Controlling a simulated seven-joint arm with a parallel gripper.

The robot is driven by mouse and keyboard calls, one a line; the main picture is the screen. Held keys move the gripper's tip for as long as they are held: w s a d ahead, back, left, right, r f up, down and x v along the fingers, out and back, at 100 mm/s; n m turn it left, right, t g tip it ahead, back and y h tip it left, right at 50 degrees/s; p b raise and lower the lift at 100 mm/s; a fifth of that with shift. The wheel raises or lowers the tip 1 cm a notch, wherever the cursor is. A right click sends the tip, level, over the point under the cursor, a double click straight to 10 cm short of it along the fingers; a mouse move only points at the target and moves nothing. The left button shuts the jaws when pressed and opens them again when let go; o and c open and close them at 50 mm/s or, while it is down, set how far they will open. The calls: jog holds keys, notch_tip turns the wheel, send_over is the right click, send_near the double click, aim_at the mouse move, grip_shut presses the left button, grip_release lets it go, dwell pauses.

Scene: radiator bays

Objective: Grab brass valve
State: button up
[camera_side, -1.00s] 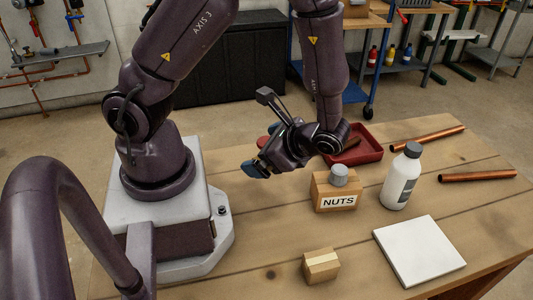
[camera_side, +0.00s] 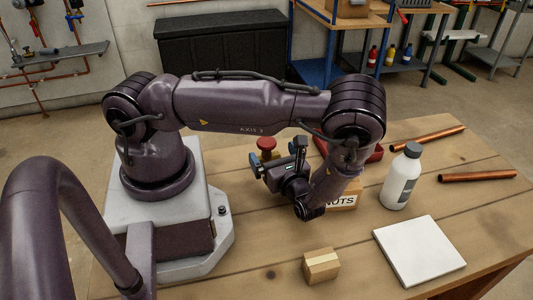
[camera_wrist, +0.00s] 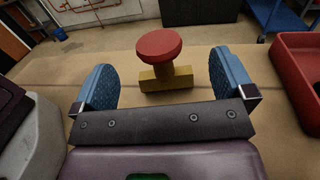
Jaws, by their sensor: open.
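The brass valve (camera_wrist: 166,82) stands on the wooden table in the wrist view, with a round red handwheel (camera_wrist: 159,45) on top and a squared brass body below. Only its red top shows clearly in the side view (camera_side: 267,144), behind my gripper. My gripper (camera_wrist: 162,72) is open and empty. Its blue-padded fingers stand left and right of the valve in the picture, with the valve a little ahead and clear space on both sides. In the side view my gripper (camera_side: 276,158) is low over the table, pointing at the valve.
A red tray (camera_wrist: 296,85) lies right of the valve, mostly behind my arm in the side view. The NUTS box (camera_side: 344,201) is partly hidden by my wrist. A white bottle (camera_side: 401,182), white tile (camera_side: 419,250), small carton (camera_side: 320,266) and copper pipes (camera_side: 477,177) lie around.

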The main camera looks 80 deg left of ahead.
jog(key=shift+a+f, duration=0.1)
jog(key=shift+f, duration=0.55)
jog(key=a, duration=0.2)
jog(key=s+a, duration=0.1)
jog(key=a, duration=0.1)
jog(key=shift+a+r, duration=0.1)
jog(key=shift+a, duration=0.25)
jog(key=c, duration=1.1)
